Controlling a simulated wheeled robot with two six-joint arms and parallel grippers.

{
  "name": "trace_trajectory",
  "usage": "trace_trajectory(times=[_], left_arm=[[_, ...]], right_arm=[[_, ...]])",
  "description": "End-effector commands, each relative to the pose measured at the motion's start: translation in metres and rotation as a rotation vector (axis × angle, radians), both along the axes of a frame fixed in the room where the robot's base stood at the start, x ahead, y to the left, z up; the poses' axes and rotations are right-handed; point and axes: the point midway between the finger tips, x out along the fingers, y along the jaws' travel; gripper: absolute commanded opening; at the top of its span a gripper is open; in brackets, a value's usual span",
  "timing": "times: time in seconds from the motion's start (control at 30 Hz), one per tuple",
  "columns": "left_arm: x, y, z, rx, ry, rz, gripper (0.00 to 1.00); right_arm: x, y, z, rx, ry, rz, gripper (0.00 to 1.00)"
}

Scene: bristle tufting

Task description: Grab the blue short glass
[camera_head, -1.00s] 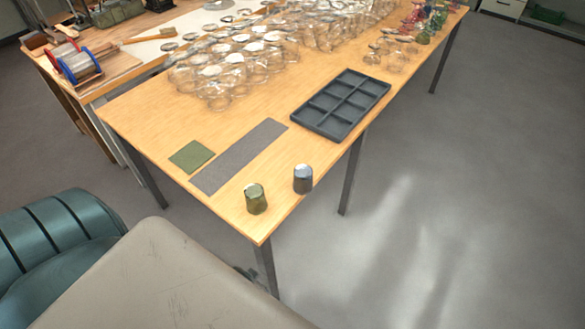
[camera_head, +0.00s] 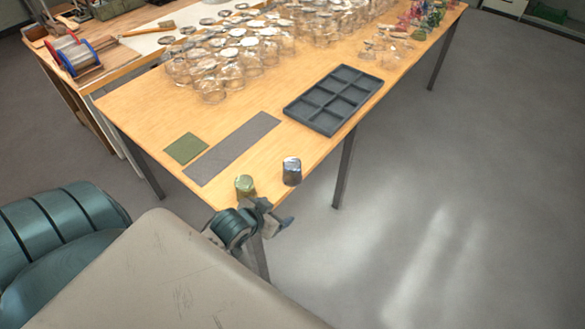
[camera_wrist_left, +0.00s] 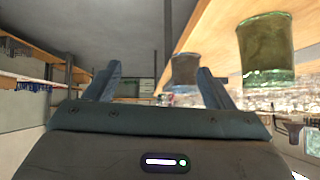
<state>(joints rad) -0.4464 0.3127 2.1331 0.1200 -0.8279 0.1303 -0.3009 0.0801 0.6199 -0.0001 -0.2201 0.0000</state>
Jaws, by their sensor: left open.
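The blue short glass (camera_head: 292,172) looks grey-blue and stands upright near the front right edge of the table. It also shows in the left wrist view (camera_wrist_left: 185,69), beyond the fingers and partly overlapped by the right one. A green short glass (camera_head: 245,186) stands to its left, near the table's front corner; in the left wrist view the green glass (camera_wrist_left: 266,50) is at the upper right. My left gripper (camera_head: 276,214) is open and empty by the front corner, apart from the blue glass. Its two fingers (camera_wrist_left: 158,74) are spread. My right gripper is out of view.
A dark compartment tray (camera_head: 333,99) lies farther back. A grey mat (camera_head: 232,148) and a green square (camera_head: 186,148) lie on the table (camera_head: 135,105). Many clear glasses (camera_head: 225,65) crowd the back. Open floor lies to the right.

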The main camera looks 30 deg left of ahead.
Motion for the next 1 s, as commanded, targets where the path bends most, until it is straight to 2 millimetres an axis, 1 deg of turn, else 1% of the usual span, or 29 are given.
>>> trace_trajectory(times=[0.03,0.17,0.3,0.4,0.5,0.67,0.9,1.0], left_arm=[[0.009,0.005,0.000,-0.003,-0.035,-0.003,0.77],[0.033,0.018,0.003,-0.026,-0.139,-0.011,0.77],[0.059,0.037,0.008,-0.054,-0.262,-0.019,0.77],[0.073,0.049,0.013,-0.072,-0.342,-0.024,0.77],[0.081,0.057,0.017,-0.087,-0.391,-0.027,0.77],[0.095,0.061,0.016,-0.096,-0.422,-0.026,0.77],[0.129,0.058,0.005,-0.095,-0.422,-0.026,0.77],[0.136,0.057,0.003,-0.095,-0.421,-0.028,0.77]], right_arm=[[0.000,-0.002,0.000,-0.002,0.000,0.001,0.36],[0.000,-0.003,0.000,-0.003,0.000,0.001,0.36],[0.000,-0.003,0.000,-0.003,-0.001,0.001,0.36],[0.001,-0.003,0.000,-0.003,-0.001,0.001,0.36],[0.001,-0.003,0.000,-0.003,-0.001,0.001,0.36],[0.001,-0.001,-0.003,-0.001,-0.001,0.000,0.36],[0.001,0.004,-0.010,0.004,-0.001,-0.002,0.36],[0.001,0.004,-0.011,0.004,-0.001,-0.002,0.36]])
